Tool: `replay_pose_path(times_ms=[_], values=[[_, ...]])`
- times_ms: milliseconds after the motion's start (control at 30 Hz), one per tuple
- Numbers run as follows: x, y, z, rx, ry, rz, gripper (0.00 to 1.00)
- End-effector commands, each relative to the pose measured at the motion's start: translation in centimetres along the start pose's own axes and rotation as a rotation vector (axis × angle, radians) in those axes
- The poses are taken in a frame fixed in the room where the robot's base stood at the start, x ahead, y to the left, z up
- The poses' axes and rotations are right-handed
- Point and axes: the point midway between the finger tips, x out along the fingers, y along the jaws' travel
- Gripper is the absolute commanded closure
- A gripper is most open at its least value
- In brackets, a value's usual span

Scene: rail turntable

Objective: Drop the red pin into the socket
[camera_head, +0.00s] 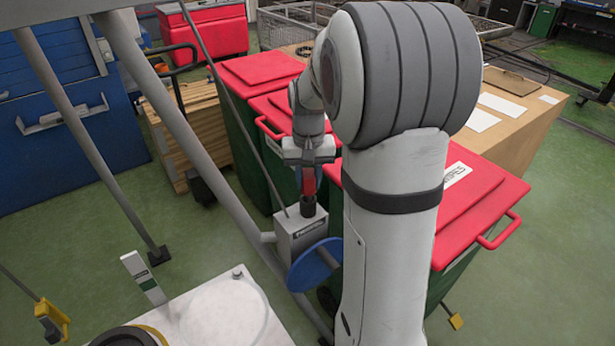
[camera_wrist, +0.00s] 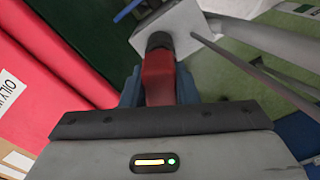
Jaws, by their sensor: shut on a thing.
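My gripper (camera_head: 308,172) is shut on the red pin (camera_head: 308,184), which hangs upright below the jaws. In the wrist view the red pin (camera_wrist: 158,76) sits between the two blue-grey fingers. A dark round collar, apparently the socket (camera_head: 308,206), stands on top of a grey box (camera_head: 300,234). It also shows at the pin's far end in the wrist view (camera_wrist: 158,41). The pin's lower end meets or overlaps the collar in both views. I cannot tell whether the tip is inside it; the pin's end is hidden.
A thin grey rod (camera_head: 245,120) slants up from the box, close left of my gripper. A blue disc (camera_head: 314,264) is on the box's front. Red-lidded green bins (camera_head: 470,205) stand behind and right. A white rounded surface (camera_head: 225,312) lies in front left.

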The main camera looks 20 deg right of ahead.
Motion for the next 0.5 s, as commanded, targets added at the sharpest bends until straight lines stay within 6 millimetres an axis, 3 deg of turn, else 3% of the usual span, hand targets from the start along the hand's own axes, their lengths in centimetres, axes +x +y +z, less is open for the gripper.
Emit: replay_pose_path(times_ms=[500], values=[[1.4, 0.0, 0.0, 0.0, 0.001, 0.0, 1.0]])
